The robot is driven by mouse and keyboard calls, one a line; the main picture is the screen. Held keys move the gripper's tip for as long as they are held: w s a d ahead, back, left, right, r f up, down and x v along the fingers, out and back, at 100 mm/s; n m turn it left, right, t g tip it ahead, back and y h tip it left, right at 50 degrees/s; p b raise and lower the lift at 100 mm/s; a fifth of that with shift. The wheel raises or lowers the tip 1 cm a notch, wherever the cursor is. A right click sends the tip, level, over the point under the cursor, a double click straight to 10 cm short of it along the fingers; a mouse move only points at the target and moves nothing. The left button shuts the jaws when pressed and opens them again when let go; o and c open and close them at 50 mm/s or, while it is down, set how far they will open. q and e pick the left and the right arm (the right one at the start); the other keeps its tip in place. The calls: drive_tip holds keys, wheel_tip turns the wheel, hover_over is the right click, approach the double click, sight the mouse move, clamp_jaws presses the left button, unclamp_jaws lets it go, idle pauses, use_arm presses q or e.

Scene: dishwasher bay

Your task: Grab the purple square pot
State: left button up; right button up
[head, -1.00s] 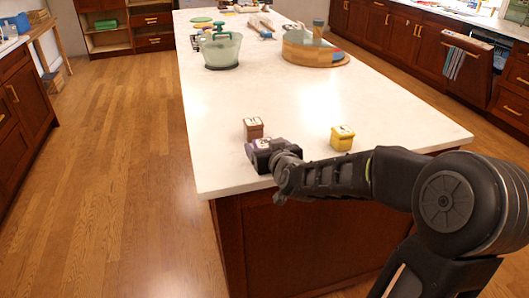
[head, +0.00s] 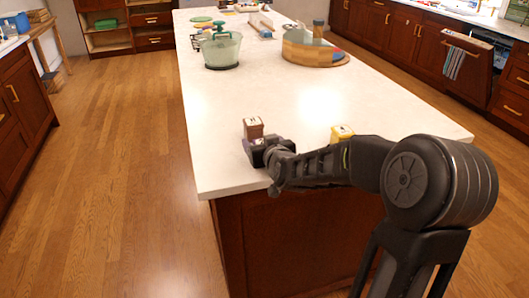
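The purple square pot (head: 247,146) stands near the front left corner of the white island top, mostly hidden by my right gripper. Only a small strip of it shows at the gripper's left side. My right gripper (head: 256,152) is right at the pot, and its fingers are too dark and small to show whether they are open or shut on it. My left gripper is not in view.
A brown square pot (head: 253,128) stands just behind the purple one. A yellow square pot (head: 342,131) stands to the right, partly hidden behind my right arm. A green glass pot (head: 221,50) and a wooden bowl (head: 311,48) stand farther back. The middle of the island top (head: 270,100) is clear.

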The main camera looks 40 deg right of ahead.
drive_tip(key=c, duration=1.4)
drive_tip(key=shift+c, duration=0.2)
wheel_tip(320, 180, up, 10)
drive_tip(key=p, duration=0.3)
drive_tip(key=shift+p, duration=0.3)
